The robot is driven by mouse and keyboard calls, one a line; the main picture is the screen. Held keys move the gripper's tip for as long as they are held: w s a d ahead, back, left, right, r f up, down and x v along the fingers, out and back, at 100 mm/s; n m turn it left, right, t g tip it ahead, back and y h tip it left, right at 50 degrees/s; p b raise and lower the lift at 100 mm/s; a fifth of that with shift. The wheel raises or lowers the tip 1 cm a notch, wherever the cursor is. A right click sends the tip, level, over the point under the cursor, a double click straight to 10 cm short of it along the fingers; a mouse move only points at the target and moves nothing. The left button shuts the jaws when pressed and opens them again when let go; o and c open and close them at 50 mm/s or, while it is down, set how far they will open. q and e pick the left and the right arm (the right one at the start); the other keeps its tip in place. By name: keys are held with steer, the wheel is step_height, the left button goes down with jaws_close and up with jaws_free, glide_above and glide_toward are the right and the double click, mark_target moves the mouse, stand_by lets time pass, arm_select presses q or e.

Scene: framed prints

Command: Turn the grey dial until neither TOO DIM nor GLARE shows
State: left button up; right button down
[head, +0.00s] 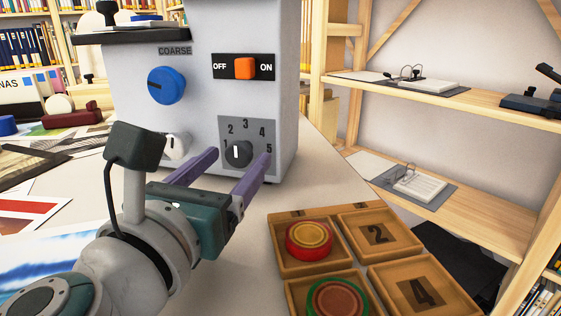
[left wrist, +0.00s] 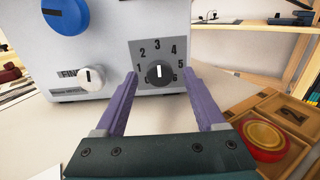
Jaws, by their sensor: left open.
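The dark grey dial (head: 238,155) is on a grey numbered plate low on the front of a light grey machine (head: 205,110). Its white mark stands about upright, toward the 3. It also shows in the left wrist view (left wrist: 159,74). My left gripper (head: 241,157) is open, with its purple fingers pointing at the plate, one on each side of the dial. In the left wrist view both fingers (left wrist: 161,76) show a gap to the dial. I cannot tell whether the tips touch the plate. No TOO DIM or GLARE sign is readable in either view.
A blue knob (head: 166,85) marked COARSE, an orange OFF/ON switch (head: 245,68) and a white knob (left wrist: 91,78) share the machine's front. A wooden tray (head: 327,271) with round red and green pieces lies right of my left arm. Prints lie at left; wooden shelves stand at right.

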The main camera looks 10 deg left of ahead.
arm_select(q)
steer(key=shift+c, duration=0.4)
jaws_close()
